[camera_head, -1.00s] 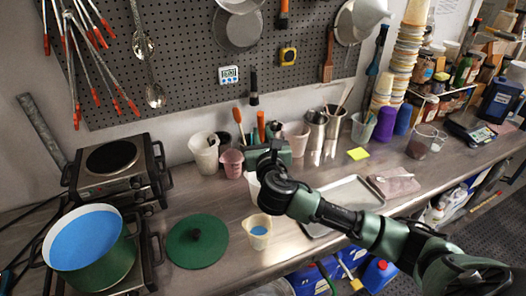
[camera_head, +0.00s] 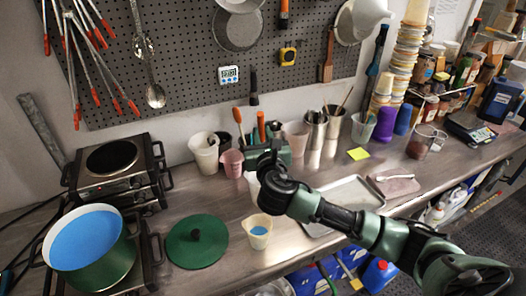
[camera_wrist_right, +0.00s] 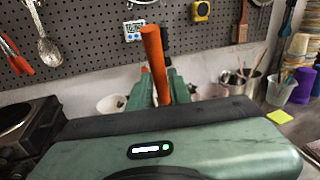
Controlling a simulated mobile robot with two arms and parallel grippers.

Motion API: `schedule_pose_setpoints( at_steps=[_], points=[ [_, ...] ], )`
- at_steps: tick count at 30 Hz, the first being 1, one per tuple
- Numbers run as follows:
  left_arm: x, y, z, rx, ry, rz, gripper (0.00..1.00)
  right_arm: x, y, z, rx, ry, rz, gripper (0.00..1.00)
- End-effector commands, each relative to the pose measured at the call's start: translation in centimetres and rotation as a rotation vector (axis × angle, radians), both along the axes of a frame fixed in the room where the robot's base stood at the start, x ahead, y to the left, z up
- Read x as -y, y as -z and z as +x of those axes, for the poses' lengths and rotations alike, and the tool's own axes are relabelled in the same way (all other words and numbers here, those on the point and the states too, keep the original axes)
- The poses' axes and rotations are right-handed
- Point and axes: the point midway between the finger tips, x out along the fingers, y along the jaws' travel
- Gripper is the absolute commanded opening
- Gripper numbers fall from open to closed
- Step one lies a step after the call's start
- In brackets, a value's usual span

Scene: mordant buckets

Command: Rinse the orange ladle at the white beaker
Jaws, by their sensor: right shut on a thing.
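My right gripper (camera_head: 263,141) is shut on the orange handle of the ladle (camera_head: 261,122). The handle stands nearly upright between the green fingers; the wrist view shows the handle (camera_wrist_right: 154,55) too. The ladle's bowl is hidden behind the gripper body. A white beaker (camera_head: 252,186) stands on the bench just below the gripper, partly covered by my wrist. I cannot tell whether the bowl is inside it. A taller white pitcher (camera_head: 204,156) stands further left at the back. My left gripper is not in view.
A pink beaker (camera_head: 232,164) stands close left of the gripper. A small cream beaker with blue liquid (camera_head: 258,240) and a green lid (camera_head: 190,250) are in front. A pot of blue liquid (camera_head: 110,275) is at left. A metal tray (camera_head: 350,190) lies right, under my forearm.

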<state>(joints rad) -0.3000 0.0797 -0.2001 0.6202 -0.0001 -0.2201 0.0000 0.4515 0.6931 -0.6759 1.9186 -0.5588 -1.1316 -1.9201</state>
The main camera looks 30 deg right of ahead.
Motion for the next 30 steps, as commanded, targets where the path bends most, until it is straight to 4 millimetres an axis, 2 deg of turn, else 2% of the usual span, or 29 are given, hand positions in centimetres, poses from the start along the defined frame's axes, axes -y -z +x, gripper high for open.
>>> schedule_pose_setpoints(
  at_steps=[11,30],
  points=[
    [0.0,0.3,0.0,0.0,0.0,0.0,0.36,0.0,0.4,0.0,0.0,0.0,0.0,0.0],
    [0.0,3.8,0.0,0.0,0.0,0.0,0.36,-0.3,6.5,-0.3,0.0,0.0,0.0,0.0]
  ],
)
